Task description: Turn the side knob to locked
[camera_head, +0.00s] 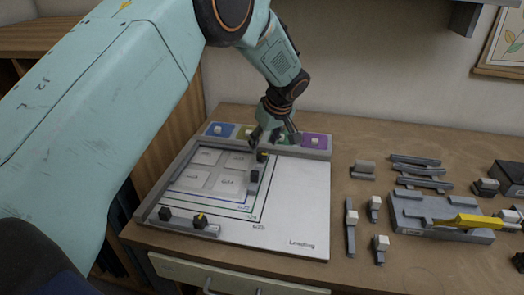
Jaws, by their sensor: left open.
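A pale board (300,215) marked "Leading" lies on the wooden table, with grey rails along its back, left and front-left edges. One black knob with a yellow mark (200,220) sits on the front-left rail. Another dark knob with a yellow mark (262,157) stands near the board's back, just below my left gripper. I cannot tell for sure which one is the side knob. My left gripper (275,139) points down over the back rail, fingers apart; contact with the knob under it is unclear. My right gripper is out of view.
Colored squares with white knobs, blue (217,130) and purple (314,141), line the back rail. A black block (165,213) sits at the front-left corner. Grey parts and a fixture with a yellow tool (478,221) lie at right. The board's front right is bare.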

